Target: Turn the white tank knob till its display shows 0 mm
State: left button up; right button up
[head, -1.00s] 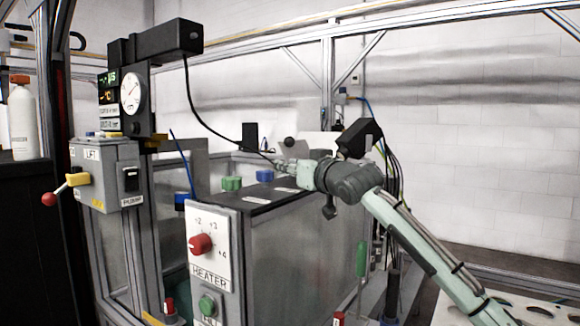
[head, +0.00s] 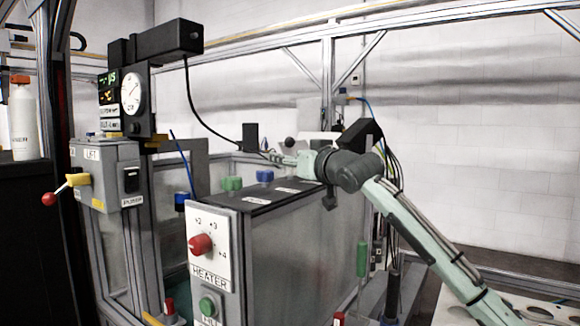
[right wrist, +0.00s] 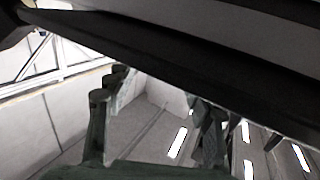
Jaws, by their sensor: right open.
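I cannot make out a white knob in either view, nor a readout in mm. A green knob (head: 232,184) and a blue knob (head: 265,176) stand on the dark lid of the tank (head: 300,225). Small lit displays (head: 107,88) sit on the panel at the upper left, too small to read. My right gripper (head: 278,158) reaches left above the back of the lid, behind the blue knob. In the right wrist view its two fingers (right wrist: 152,105) are apart with nothing between them. A dark edge crosses the top of that view. My left gripper is not in view.
A red heater knob (head: 200,245) is on the tank's front panel, above a green button (head: 208,306). A lift box (head: 105,172) with a red-tipped lever is at left. A black cable (head: 200,108) hangs down towards my right gripper. Frame posts stand behind.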

notch_tip(320, 180, up, 8)
jog(key=shift+r, duration=0.1)
